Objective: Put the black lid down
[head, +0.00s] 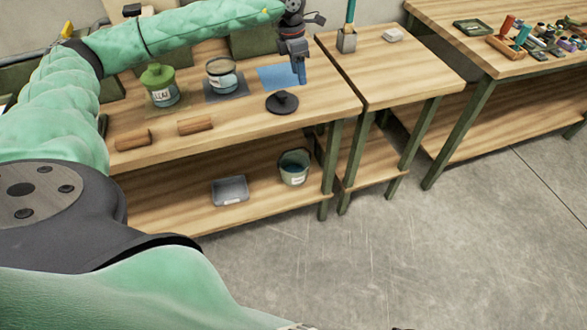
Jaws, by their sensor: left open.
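The black lid (282,102), a round disc with a knob on top, lies flat on the wooden workbench (240,130) near its right front corner. My left gripper (299,76) is open and empty, pointing down just above and behind the lid, apart from its knob as far as I can tell. A jar with a green lid (158,86) stands on a mat at the left of the bench. A grey-rimmed jar with a dark band (222,77) stands on a dark mat to its right.
A blue sheet (276,78) lies behind the lid. Two wooden blocks (133,139) (195,126) lie along the front edge. A grey tray (230,190) and a bucket (293,168) sit on the lower shelf. A narrow table (385,75) adjoins at right.

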